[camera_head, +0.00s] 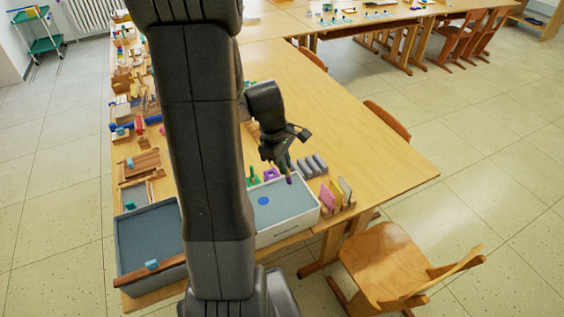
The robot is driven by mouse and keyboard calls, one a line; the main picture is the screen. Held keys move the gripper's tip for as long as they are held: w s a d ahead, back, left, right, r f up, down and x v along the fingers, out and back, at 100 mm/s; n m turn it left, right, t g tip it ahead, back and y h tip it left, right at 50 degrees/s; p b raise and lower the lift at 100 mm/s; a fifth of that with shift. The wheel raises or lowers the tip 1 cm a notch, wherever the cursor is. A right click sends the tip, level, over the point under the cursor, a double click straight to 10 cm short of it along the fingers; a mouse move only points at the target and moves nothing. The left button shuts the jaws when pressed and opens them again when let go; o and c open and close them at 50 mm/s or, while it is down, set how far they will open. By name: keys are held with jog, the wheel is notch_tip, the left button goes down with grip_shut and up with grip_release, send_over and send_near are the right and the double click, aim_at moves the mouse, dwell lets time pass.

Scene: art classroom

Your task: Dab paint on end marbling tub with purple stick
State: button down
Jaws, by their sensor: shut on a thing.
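A white-walled marbling tub (288,231) with a grey-blue surface stands at the near end of the table. A round blue spot (263,201) lies on its surface. My gripper (284,168) is above the back part of this tub, shut on a thin stick with a purple tip (289,181) that points down. The tip is over the tub, right of the blue spot; I cannot tell whether it touches the surface. A purple holder (271,174) and a green holder (253,178) stand behind the tub. My arm hides the tub's left part.
A dark grey tub (121,243) with a wooden bar (160,272) across it is at the left. Grey blocks (312,165) and a rack of coloured boards (340,192) flank the tub's right. Chairs (388,262) stand on the right; the table's right side is clear.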

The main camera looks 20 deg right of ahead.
jog(key=shift+w+f+b, duration=0.1)
jog(key=shift+f+b, duration=0.35)
jog(key=shift+f, duration=0.3)
jog(key=a+b+x, duration=0.1)
jog(key=b+x, duration=0.6)
jog(key=x, duration=0.2)
jog(key=shift+w+a+f, duration=0.2)
jog(key=shift+w+a, duration=0.15)
jog(key=shift+f+b, duration=0.35)
jog(key=shift+b, duration=0.15)
jog(key=shift+r, duration=0.15)
jog(key=p+v, duration=0.2)
jog(key=v, duration=0.1)
jog(key=d+p+v, duration=0.1)
jog(key=p+v, duration=0.5)
jog(key=shift+s+d+r, duration=0.35)
jog(key=shift+s+r, duration=0.05)
jog(key=shift+r, duration=0.15)
jog(key=shift+f, duration=0.15)
